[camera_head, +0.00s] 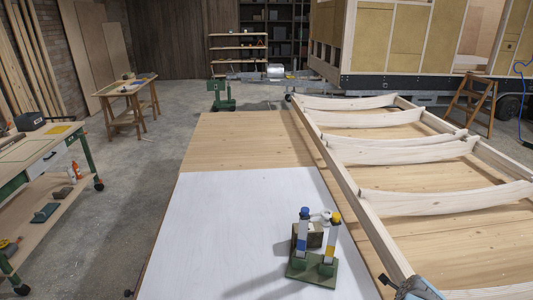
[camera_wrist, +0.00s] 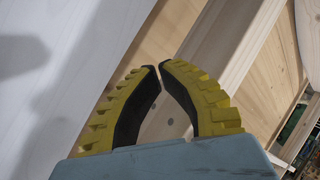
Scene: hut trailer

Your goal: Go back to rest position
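My gripper (camera_wrist: 157,67) shows in the wrist view with two ribbed yellow fingers with black inner faces. Their tips come together with only a thin gap, and nothing is held between them. A pale wooden beam lies beyond the fingers, and a white surface is to the left. In the head view, only a light blue part of my gripper (camera_head: 418,289) shows at the bottom edge, beside the wooden frame; its fingers cannot be made out there.
A timber frame (camera_head: 348,205) with cross beams fills the right side. A white panel (camera_head: 225,220) on the wooden table carries a green stand (camera_head: 312,270) with blue-capped and yellow-capped bottles. A workbench (camera_head: 40,155) stands left. Concrete floor is open between.

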